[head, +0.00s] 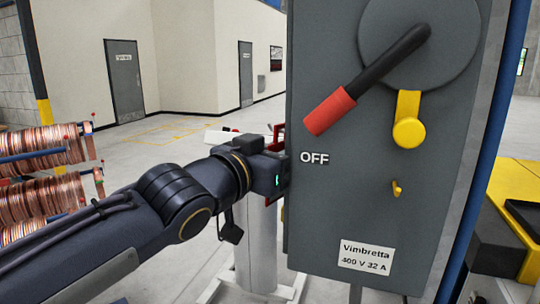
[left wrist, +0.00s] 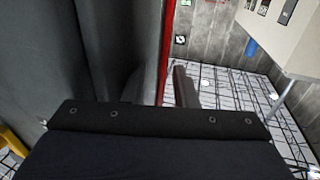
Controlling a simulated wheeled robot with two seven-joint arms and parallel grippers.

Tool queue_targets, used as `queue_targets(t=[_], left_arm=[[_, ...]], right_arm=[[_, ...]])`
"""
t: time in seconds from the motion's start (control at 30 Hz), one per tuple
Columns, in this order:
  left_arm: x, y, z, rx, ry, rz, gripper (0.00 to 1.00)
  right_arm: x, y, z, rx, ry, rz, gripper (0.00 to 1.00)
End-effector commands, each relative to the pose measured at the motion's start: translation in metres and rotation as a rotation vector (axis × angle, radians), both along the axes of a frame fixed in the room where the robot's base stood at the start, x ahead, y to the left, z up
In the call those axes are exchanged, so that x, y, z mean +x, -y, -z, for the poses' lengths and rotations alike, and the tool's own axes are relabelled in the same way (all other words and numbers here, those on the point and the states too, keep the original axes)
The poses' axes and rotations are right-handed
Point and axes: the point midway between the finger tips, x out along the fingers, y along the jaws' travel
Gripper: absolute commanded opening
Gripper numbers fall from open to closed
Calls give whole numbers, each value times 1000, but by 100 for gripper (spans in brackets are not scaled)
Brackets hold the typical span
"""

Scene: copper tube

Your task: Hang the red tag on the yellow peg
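The red tag (left wrist: 167,45) shows edge-on as a thin red strip between the two fingers of my left gripper (left wrist: 165,88) in the left wrist view. The fingers lie close on either side of it, shut on it. In the head view only a bit of the tag's red edge (head: 276,133) shows past my left gripper (head: 284,178); the rest is hidden. The gripper is at the left edge of the grey switch box (head: 340,215). The small yellow peg (head: 397,189) sticks out of the box front, to the right of the gripper. My right gripper is out of view.
Above the peg are a yellow tab with a round knob (head: 408,132) and a black lever with a red grip (head: 330,111), beside the word OFF. A label plate (head: 366,257) is below. Copper coils (head: 40,200) stand at the left, a yellow-edged bench (head: 515,215) at the right.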

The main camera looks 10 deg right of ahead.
Motion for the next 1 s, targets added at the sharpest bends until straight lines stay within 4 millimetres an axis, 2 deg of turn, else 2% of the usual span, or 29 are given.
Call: queue_targets(t=[0.4,0.67,1.0], left_arm=[[-30,-49,6,-2,-2,-6,26],[-41,-62,6,-3,-2,-3,26],[-46,-63,6,1,1,1,26]], right_arm=[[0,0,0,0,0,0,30],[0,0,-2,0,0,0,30],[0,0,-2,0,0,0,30]])
